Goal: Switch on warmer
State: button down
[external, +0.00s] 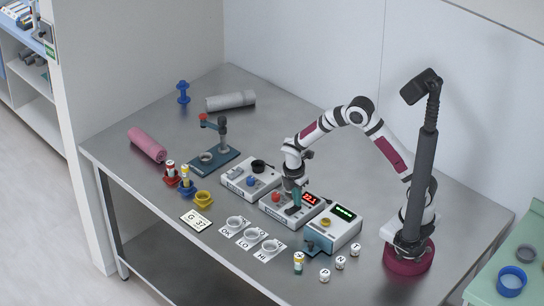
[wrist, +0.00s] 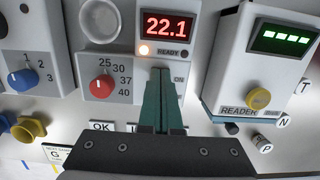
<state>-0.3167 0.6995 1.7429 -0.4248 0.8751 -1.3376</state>
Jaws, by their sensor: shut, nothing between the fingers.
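The warmer is a white box (external: 268,207) with a red dial (wrist: 104,86) marked 25, 30, 37 and 40. Its display (wrist: 165,24) reads 22.1 in red. The ON label (wrist: 179,79) shows just right of my fingertips. My gripper (wrist: 162,72) is shut and empty, its green fingers over the warmer's front panel. The fingers hide the spot beside ON, so I cannot see the switch or tell contact. The gripper also shows in the external view (external: 295,206).
The reader (external: 346,228) with a green display stands close on the right, and a box with a blue knob (external: 251,181) on the left. Labelled cups (external: 252,234), a "G 37" card (external: 196,220) and capped vials (external: 298,263) lie in front.

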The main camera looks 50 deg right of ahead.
jog(key=shift+a+r, duration=0.3)
jog(key=shift+a, duration=0.5)
jog(key=shift+r, duration=0.1)
notch_tip(320, 180, up, 14)
jog(key=d, duration=0.2)
dwell(0.4)
